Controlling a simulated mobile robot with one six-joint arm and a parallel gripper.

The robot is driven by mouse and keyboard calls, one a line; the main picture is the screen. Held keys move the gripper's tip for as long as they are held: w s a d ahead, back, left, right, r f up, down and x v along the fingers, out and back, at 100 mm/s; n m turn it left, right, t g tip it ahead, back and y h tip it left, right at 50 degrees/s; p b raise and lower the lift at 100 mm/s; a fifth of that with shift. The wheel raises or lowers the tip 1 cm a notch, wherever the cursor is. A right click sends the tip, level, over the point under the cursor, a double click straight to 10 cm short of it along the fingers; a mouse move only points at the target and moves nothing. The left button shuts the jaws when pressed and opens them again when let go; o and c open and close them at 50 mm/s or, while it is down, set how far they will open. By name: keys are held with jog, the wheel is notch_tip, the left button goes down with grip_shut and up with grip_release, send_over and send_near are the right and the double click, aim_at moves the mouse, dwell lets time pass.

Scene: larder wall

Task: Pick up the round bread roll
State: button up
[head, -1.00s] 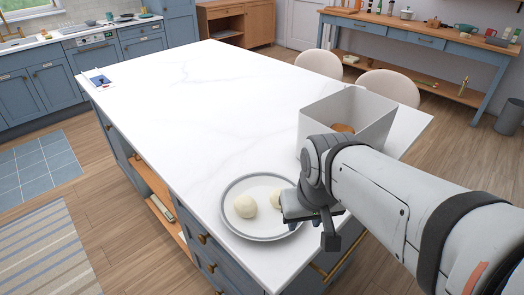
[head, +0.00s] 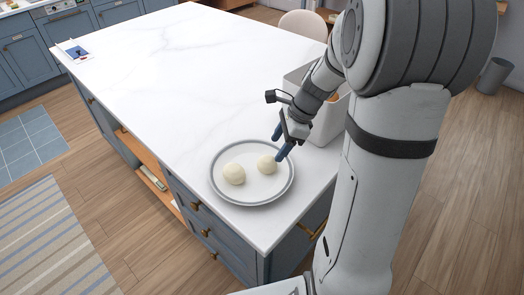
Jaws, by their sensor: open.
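Two pale round rolls rest on a grey-rimmed round plate (head: 222,188) near the front corner of the counter. The left roll (head: 234,174) is fully in view and stands clear. The right roll (head: 267,164) is close to my gripper (head: 280,144). My gripper is open, its blue fingers pointing down and left. One fingertip is just above or beside the right roll; I cannot tell if they touch. Nothing shows between the fingers.
A white open box (head: 325,128) stands behind my gripper, partly hidden by my arm, with something brown inside. A blue-and-white item (head: 75,50) lies at the counter's far left. The white counter (head: 190,80) is otherwise largely clear. A pale chair (head: 303,24) stands behind.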

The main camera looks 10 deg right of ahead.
aim_at(271, 158)
jog(key=shift+m, duration=0.3)
jog(key=x, duration=0.8)
jog(key=shift+w+d+f, duration=0.2)
jog(key=shift+d, duration=0.15)
jog(key=shift+c, duration=0.5)
jog(key=c, duration=0.5)
jog(key=shift+r, duration=0.1)
